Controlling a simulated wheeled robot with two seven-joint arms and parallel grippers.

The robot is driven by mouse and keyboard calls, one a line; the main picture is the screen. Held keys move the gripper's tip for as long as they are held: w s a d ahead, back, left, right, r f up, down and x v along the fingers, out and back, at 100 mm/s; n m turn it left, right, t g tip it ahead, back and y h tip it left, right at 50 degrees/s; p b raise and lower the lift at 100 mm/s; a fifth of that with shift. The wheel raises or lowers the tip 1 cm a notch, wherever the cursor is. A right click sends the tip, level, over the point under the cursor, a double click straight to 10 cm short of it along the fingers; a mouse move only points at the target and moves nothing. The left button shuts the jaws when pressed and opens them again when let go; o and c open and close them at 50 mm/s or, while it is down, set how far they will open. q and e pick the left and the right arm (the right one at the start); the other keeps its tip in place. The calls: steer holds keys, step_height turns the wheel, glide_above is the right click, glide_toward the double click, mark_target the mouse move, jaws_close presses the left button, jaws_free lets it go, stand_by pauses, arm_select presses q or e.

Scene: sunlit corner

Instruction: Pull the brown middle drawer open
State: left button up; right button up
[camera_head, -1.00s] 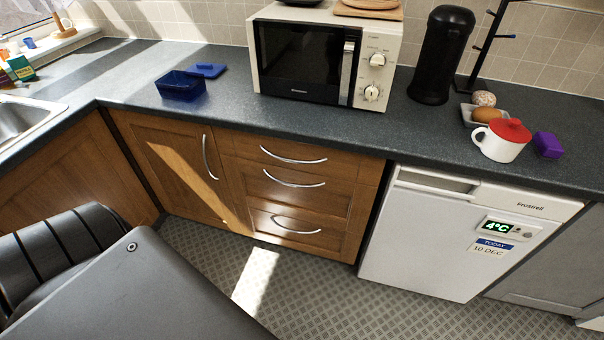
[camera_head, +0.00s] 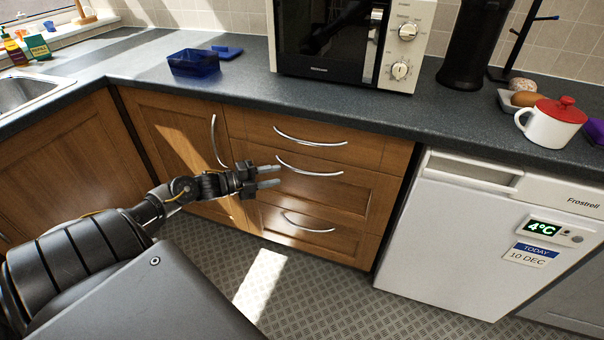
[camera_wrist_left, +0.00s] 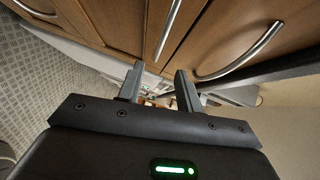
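The brown middle drawer (camera_head: 335,190) is shut, between the top drawer (camera_head: 345,148) and the bottom drawer (camera_head: 335,235). Its curved silver handle (camera_head: 310,172) is in the middle of the head view. My left gripper (camera_head: 270,176) is open and empty, with its fingers pointing right, just left of this handle. In the left wrist view the gripper (camera_wrist_left: 159,85) shows a clear gap between its fingers. What looks like the middle handle (camera_wrist_left: 168,30) lies beyond the fingertips there, apart from them. My right gripper is not in view.
The worktop (camera_head: 230,85) overhangs the drawers. A cupboard door (camera_head: 175,145) with a vertical handle is left of them, and a white fridge (camera_head: 460,240) is right. A microwave (camera_head: 330,45), blue tub (camera_head: 193,64) and red-lidded mug (camera_head: 550,125) stand above. The floor in front is clear.

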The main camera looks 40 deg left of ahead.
mark_target(302, 169)
arm_select(q)
steer(key=x, duration=1)
steer(key=shift+w+f, duration=0.1)
steer(key=shift+w, duration=0.25)
jaws_close()
